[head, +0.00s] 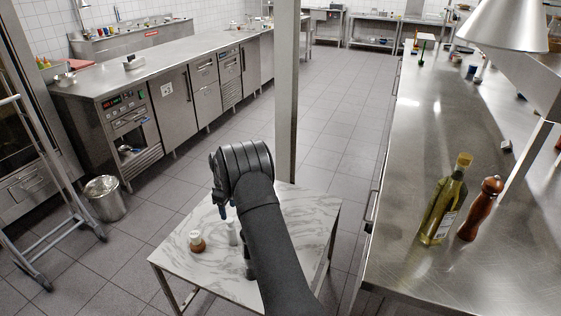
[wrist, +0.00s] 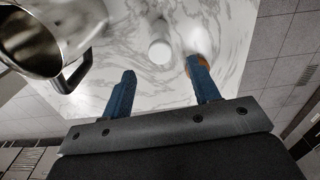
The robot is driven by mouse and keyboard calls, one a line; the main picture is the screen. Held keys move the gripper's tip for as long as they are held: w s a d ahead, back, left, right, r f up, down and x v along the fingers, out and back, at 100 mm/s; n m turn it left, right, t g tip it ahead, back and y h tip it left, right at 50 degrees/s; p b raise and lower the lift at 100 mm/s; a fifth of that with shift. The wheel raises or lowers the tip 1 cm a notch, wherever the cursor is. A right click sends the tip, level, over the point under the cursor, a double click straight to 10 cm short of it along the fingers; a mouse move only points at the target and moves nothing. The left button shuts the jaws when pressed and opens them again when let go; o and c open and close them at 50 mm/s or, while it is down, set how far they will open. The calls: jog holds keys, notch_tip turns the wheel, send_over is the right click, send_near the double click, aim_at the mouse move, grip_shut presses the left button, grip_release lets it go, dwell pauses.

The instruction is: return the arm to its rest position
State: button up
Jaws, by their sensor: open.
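My gripper (head: 224,211) hangs over a white marble-topped table (head: 180,262) in the head view, pointing down. In the wrist view its two blue fingers (wrist: 161,70) are apart, with nothing held between them. A white round-topped item (wrist: 160,51) stands beyond the gap between the fingertips; it also shows as a pale upright item (head: 233,232) in the head view. A small brown jar with a pale lid (head: 197,241) stands left of it. In the wrist view, an orange-brown item (wrist: 203,60) is partly hidden behind the right finger.
A metal jug with a dark handle (wrist: 48,38) stands at upper left in the wrist view. An oil bottle (head: 440,210) and a wooden pepper mill (head: 480,210) stand on the steel counter (head: 410,150) at right. A post (head: 286,90) rises just behind the table.

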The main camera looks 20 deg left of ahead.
aim_at(230, 219)
notch_tip(230, 219, down, 12)
jog(key=shift+f, duration=0.1)
notch_tip(230, 219, up, 3)
jog(key=shift+f, duration=0.1)
jog(key=shift+r, duration=0.55)
jog(key=shift+f, duration=0.1)
